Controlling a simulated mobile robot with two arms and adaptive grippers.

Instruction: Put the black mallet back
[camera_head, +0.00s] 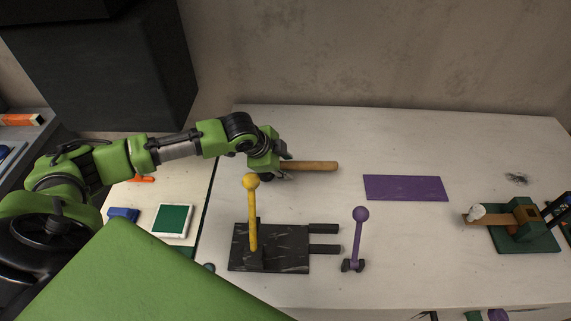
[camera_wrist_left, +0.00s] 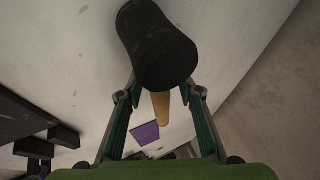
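The black mallet has a dark cylindrical head (camera_wrist_left: 155,45) and a pale wooden handle (camera_wrist_left: 161,107). In the head view its handle (camera_head: 312,166) points right from my left gripper (camera_head: 283,166), over the rear left of the white table, and its head is hidden by the gripper. In the wrist view the two fingers of the left gripper (camera_wrist_left: 160,88) close in on either side of the head, which covers their tips. The gripper looks shut on the mallet at its head end. I cannot tell how high the mallet is above the table. My right gripper is not in view.
A purple mat (camera_head: 405,188) lies right of the mallet. A black base with a yellow lever (camera_head: 252,215) and a purple ball-topped lever (camera_head: 358,235) stand in front. A green-based wooden device (camera_head: 525,225) is at the right. The wall (camera_head: 400,50) bounds the back.

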